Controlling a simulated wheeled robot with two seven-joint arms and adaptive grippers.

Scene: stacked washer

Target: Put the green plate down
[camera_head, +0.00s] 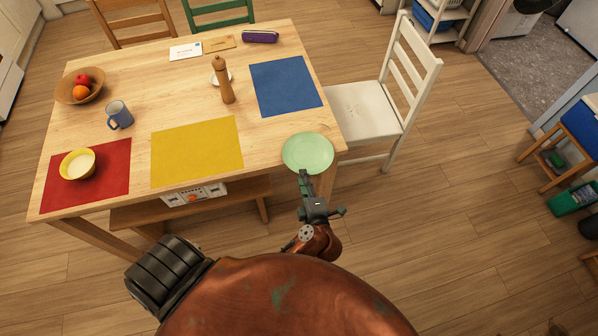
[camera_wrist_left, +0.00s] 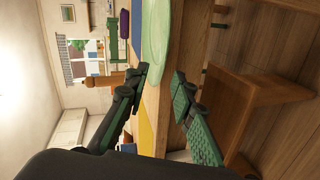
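The green plate (camera_head: 307,152) lies flat on the near right corner of the wooden table (camera_head: 215,125), close to the table edge. In the left wrist view, the plate (camera_wrist_left: 157,30) lies just beyond my left gripper (camera_wrist_left: 162,72). The two fingers stand apart there, with a gap between their tips, and I see nothing clamped. In the head view, my left gripper (camera_head: 304,177) is at the near rim of the plate. I cannot tell whether a fingertip touches the rim. My right gripper is not in view.
A blue mat (camera_head: 286,86) lies behind the plate, a yellow mat (camera_head: 196,152) to its left. A pepper mill (camera_head: 223,82), a mug (camera_head: 119,114), a yellow bowl (camera_head: 77,164) and a fruit bowl (camera_head: 80,88) stand farther off. A white chair (camera_head: 365,110) is close at the right.

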